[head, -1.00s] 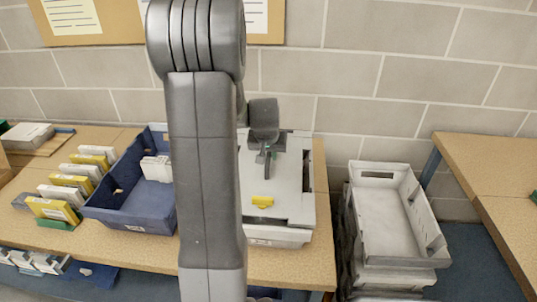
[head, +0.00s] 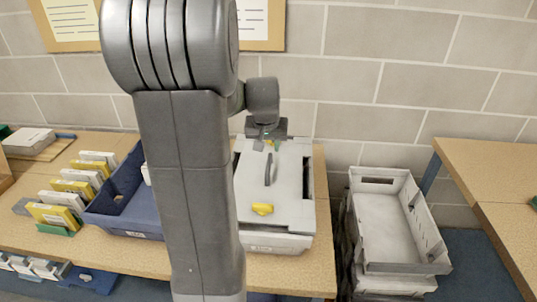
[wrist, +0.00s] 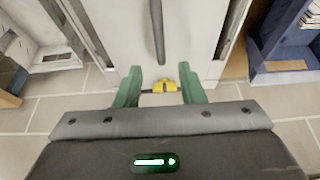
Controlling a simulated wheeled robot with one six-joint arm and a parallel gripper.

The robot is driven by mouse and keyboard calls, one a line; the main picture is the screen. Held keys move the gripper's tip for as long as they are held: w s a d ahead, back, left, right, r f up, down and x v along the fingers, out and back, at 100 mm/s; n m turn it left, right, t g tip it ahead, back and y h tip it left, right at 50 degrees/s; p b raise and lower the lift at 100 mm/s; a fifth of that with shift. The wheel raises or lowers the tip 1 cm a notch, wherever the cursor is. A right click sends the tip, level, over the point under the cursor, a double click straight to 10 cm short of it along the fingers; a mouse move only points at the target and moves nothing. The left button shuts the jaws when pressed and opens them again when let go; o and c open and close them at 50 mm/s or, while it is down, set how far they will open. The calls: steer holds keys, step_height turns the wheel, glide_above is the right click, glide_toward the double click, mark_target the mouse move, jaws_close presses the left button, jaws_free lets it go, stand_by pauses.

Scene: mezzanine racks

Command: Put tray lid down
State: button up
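A pale grey tray (head: 277,243) stands on the wooden table, with a whitish lid (head: 290,180) over its top. I cannot tell whether the lid sits fully flush. The lid has a dark grey handle (head: 271,168) in its middle and a yellow latch (head: 262,208) at the near edge. A second yellow latch (wrist: 163,86) at the far edge shows in the wrist view. My gripper (wrist: 160,90) is open there, its green fingers apart on either side of this latch. It is clear of the handle. In the head view my gripper (head: 267,143) is at the lid's far edge.
A blue bin (head: 120,205), partly hidden by my arm, stands left of the tray. Yellow and white boxes (head: 72,192) stand in a row farther left. A stack of grey crates (head: 400,268) stands right of the table. A block wall (head: 400,75) is close behind.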

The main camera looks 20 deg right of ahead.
mark_target(269, 162)
steer(key=shift+v, duration=2.15)
steer(key=shift+f, duration=0.1)
steer(key=x, duration=1.2)
steer(key=shift+f, duration=0.6)
steer(key=shift+r, duration=0.2)
